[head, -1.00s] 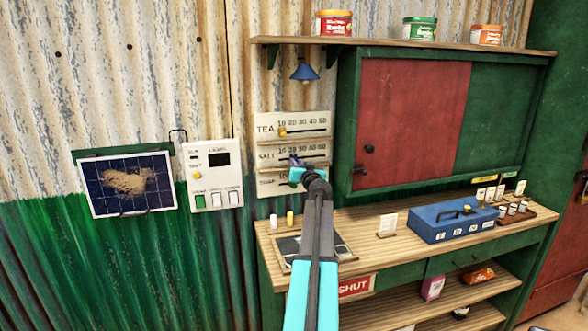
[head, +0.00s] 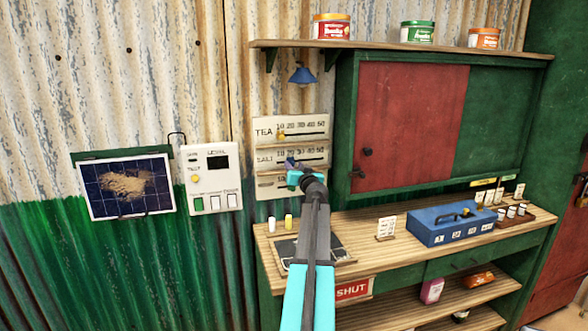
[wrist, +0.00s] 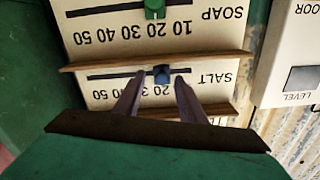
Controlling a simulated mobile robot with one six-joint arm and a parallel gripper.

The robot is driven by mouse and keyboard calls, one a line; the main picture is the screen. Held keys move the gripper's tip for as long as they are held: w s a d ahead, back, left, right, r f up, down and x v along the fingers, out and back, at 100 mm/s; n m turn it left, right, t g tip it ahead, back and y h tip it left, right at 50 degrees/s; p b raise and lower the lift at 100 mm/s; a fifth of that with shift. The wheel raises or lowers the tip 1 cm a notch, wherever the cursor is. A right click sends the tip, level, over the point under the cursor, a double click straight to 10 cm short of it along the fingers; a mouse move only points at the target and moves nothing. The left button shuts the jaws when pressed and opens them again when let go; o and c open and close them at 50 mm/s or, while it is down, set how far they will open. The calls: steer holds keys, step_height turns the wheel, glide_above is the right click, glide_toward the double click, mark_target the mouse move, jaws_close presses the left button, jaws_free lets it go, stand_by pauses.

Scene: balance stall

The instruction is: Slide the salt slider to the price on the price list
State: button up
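The salt slider's blue knob (wrist: 162,75) sits in a dark slot on the white salt scale board (wrist: 90,88), which appears upside down in the wrist view. The knob is near the 20, with some digits hidden by my fingers. My gripper (wrist: 158,80) has one finger on each side of the knob, with small gaps visible; contact is unclear. In the head view my gripper (head: 291,163) is at the salt board (head: 318,153) and hides the knob. A small white card (head: 386,226) stands on the counter; its writing is too small to read.
The tea slider's yellow knob (head: 281,134) is above, and the soap slider's green knob (wrist: 154,10) is below the salt row. Wooden ledges (wrist: 200,58) separate the rows.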

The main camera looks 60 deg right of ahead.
steer(key=b+v, duration=0.3)
steer(key=v, duration=1)
steer(key=shift+s+a+b, duration=0.2)
steer(key=shift+a+b, duration=0.05)
steer(key=shift+b, duration=0.05)
stand_by(0.5)
